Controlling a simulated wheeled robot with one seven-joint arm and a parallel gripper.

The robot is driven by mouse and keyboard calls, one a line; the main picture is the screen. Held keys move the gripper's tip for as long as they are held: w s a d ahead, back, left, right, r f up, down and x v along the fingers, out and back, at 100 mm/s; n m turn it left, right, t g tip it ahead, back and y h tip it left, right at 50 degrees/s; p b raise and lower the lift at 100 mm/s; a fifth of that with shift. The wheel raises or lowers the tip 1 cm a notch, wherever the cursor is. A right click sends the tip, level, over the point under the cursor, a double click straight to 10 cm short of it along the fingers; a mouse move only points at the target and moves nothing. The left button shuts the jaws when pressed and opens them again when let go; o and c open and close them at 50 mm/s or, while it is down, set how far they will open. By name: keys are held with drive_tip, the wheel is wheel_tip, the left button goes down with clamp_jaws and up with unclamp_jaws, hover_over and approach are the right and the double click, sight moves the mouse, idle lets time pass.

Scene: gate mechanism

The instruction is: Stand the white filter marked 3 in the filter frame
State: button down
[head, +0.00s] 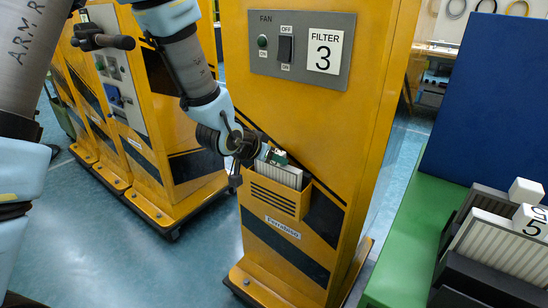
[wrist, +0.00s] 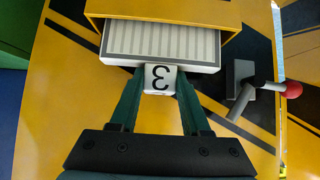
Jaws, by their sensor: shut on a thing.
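The white filter with grey pleats (head: 279,174) stands partly inside the yellow filter frame (head: 281,197) on the front of the yellow cabinet. Its upper part shows above the frame's slotted front. My gripper (head: 268,154) is at the filter's top edge. In the wrist view my gripper (wrist: 161,82) is shut on the filter's white block marked 3 (wrist: 160,79). The pleated face of the filter (wrist: 160,42) runs into the opening of the yellow frame (wrist: 180,8). The filter's lower end is hidden in the frame, so I cannot tell whether it touches the bottom.
A panel (head: 302,48) above has a fan switch and a "FILTER 3" label. A grey lever with a red knob (wrist: 291,89) is beside the frame in the wrist view. A dark rack (head: 475,266) with other white filters stands on the green table (head: 405,245) at right.

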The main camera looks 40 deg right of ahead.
drive_tip(key=shift+f+b, duration=0.3)
drive_tip(key=shift+f, duration=0.05)
idle(0.4)
drive_tip(key=shift+c, duration=1.4)
unclamp_jaws()
drive_tip(key=v, duration=1.1)
drive_tip(key=shift+b, duration=0.45)
drive_tip(key=shift+w, duration=0.1)
drive_tip(key=w+a+f+n+t+y, duration=0.1)
drive_tip(key=w+a+n+y, duration=0.1)
drive_tip(key=w+a, duration=0.35)
drive_tip(key=w+a+n+y, duration=0.2)
drive_tip(key=a+n, duration=0.1)
drive_tip(key=a, duration=0.6)
drive_tip(key=w+a+f+n+t+y, duration=0.15)
drive_tip(key=w+a, duration=0.25)
drive_tip(key=a, duration=0.4)
drive_tip(key=s+a+n+g+y, duration=0.1)
drive_tip(key=s+a+n+y, duration=0.1)
drive_tip(key=a, duration=0.6)
drive_tip(key=s+a+n+g+y, duration=0.2)
drive_tip(key=a+n, duration=0.3)
drive_tip(key=a, duration=0.4)
drive_tip(key=shift+s+r, duration=0.25)
drive_tip(key=shift+s, duration=0.35)
